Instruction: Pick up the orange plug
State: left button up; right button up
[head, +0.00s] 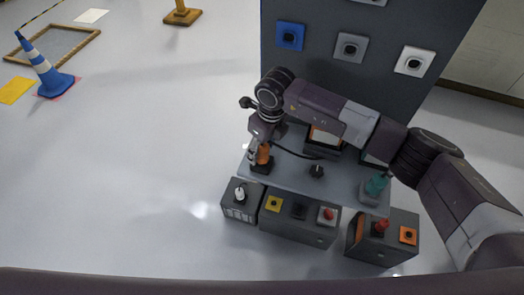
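The orange plug (263,153) stands upright in a dark socket block at the left end of the grey table top (330,184). My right arm comes in from the right and reaches across the table. My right gripper (257,150) points down at the orange plug, with a finger at the plug's left side. The gripper partly covers the plug's upper part. Whether the fingers touch or grip it is too small to tell. My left gripper is not in view.
A teal plug (377,184) stands at the table's right end. A black plug (317,171) stands mid-table near a dark cable. Grey boxes (298,228) with sockets and plugs line the front. A dark panel (335,75) rises behind. The floor at left is open, with a blue cone (46,70).

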grip_shut()
jog(key=shift+r, duration=0.2)
notch_tip(320, 180, up, 20)
jog(key=b, duration=0.4)
jog(key=shift+f, duration=0.15)
